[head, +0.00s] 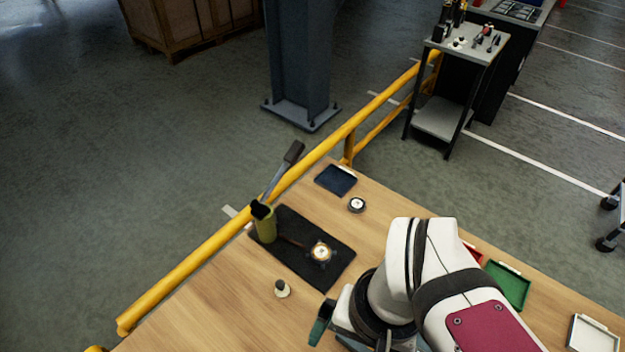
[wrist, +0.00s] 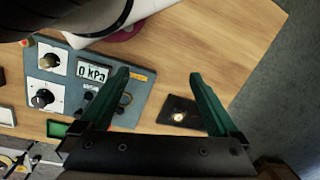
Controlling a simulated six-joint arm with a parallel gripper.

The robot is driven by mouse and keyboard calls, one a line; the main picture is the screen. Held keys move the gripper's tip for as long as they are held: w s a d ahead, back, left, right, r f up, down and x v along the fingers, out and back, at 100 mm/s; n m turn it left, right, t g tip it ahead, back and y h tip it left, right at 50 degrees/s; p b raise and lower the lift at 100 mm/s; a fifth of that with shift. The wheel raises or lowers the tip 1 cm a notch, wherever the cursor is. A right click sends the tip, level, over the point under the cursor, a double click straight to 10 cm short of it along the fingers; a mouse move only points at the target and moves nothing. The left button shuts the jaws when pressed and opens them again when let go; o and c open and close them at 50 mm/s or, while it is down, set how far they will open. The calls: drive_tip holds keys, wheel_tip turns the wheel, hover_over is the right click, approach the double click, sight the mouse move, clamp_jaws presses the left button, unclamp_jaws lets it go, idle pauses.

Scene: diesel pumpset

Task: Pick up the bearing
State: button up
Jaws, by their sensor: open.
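I cannot tell for certain which part is the bearing. A small round part with a pale face and dark rim (head: 357,205) lies flat on the wooden table, beyond the black mat. A round brass-and-white part (head: 320,251) lies on the black mat (head: 291,262). In the wrist view a round, bright-centred part (wrist: 180,115) on a dark patch shows between the fingers, some way off. My gripper (wrist: 160,76) has two green fingers spread wide with nothing between them. In the head view one green fingertip shows at the lower middle; the rest is hidden by my arm.
An olive cup (head: 264,224) with a handled tool stands on the mat. A small knobbed part (head: 282,289) stands in front. Trays in blue (head: 336,180), green (head: 507,286) and white (head: 593,334) line the table. A panel reading 0 kPa (wrist: 93,73) is close by. A yellow rail (head: 212,252) runs alongside.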

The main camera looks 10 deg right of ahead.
drive_tip(key=n+t+h, duration=0.4)
drive_tip(key=n, duration=3)
hover_over(320, 253)
drive_tip(key=s+a, duration=0.4)
drive_tip(key=s, duration=0.2)
wheel_tip(320, 253, down, 6)
drive_tip(key=shift+n, duration=0.4)
drive_tip(key=x, duration=1.5)
drive_tip(key=shift+w+d+f, duration=0.2)
drive_tip(key=shift+w+d, duration=0.05)
drive_tip(key=shift+d, duration=0.2)
clamp_jaws()
